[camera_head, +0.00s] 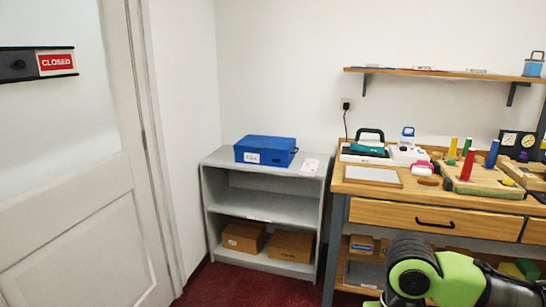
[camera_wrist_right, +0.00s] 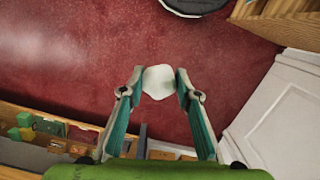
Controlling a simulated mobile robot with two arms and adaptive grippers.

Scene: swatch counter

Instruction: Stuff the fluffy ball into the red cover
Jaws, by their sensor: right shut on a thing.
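A small whitish, rounded lump (camera_wrist_right: 158,82), which looks like the fluffy ball, is between the fingertips of my right gripper (camera_wrist_right: 160,84) in the right wrist view. The gripper is shut on it and holds it above the red floor. I cannot make out the red cover for certain in either view. A small red-and-white item (camera_head: 421,168) lies on the workbench, but I cannot tell what it is. My left gripper is out of view.
The workbench (camera_head: 425,211) at the right carries a tray, a pegboard with coloured cylinders, and other items. A grey shelf (camera_head: 208,215) holds a blue box (camera_head: 265,151) on top and cardboard boxes below. A white door stands at the left. Red floor lies clear before the shelf.

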